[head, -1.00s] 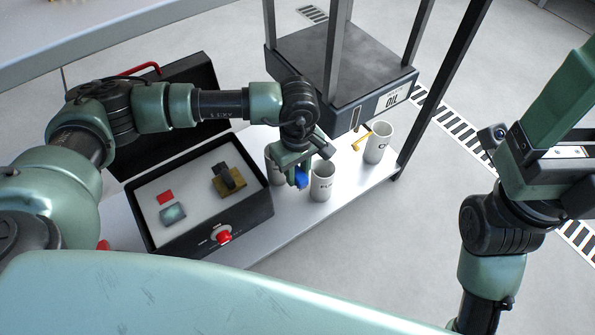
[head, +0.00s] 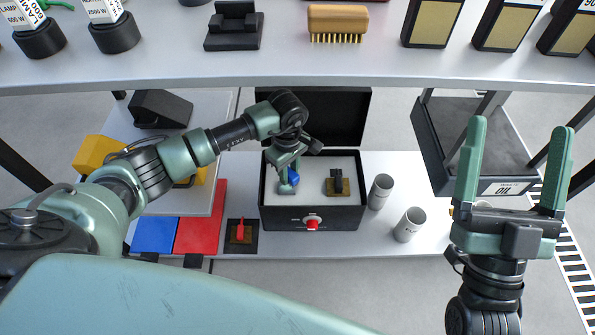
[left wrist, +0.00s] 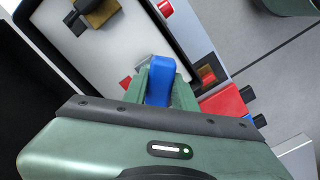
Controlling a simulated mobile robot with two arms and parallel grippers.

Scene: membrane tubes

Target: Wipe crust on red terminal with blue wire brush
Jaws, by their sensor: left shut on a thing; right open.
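My left gripper (head: 286,178) is over the left part of the open black box (head: 312,218). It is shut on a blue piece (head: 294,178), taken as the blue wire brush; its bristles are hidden. The blue piece also shows between the fingers in the left wrist view (left wrist: 160,82). A red piece on a dark plate (head: 240,232) stands on the lower shelf left of the box. I cannot tell whether it is the red terminal, and no crust is clear on it. My right gripper (head: 514,170) is open and empty at the right.
A black-handled piece on a brass plate (head: 338,184) is in the box. Two pale cups (head: 409,225) stand right of it. Blue (head: 155,235) and red (head: 203,217) slabs lie left. An upper shelf (head: 300,70) with a wooden brush (head: 338,20) spans the top.

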